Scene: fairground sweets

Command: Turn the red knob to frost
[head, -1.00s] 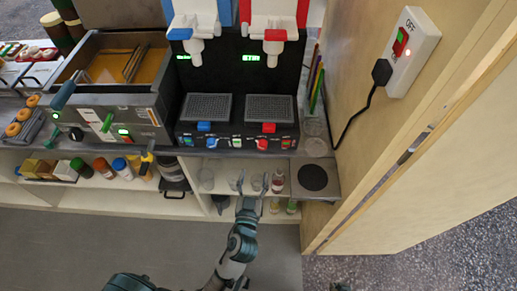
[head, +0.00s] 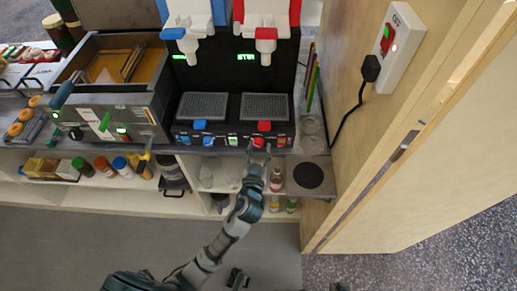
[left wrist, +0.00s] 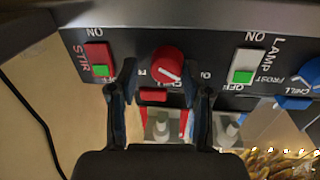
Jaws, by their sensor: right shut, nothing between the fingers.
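The red knob (left wrist: 167,64) is on the dark front panel of the slush machine, its white pointer line slanting to the lower right in the left wrist view. It also shows small in the head view (head: 257,142). My left gripper (left wrist: 160,82) is open, with one finger on each side of the knob; I cannot tell whether they touch it. In the head view my left gripper (head: 259,151) is at the panel's lower right. The labels round the knob are partly hidden by the fingers, and I cannot read frost there.
A stir switch (left wrist: 99,60) is left of the knob and a lamp switch (left wrist: 243,66) right of it. A blue knob (left wrist: 309,72) is farther right. Below the counter, a shelf holds bottles (head: 276,180). A wooden wall (head: 385,130) stands to the right.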

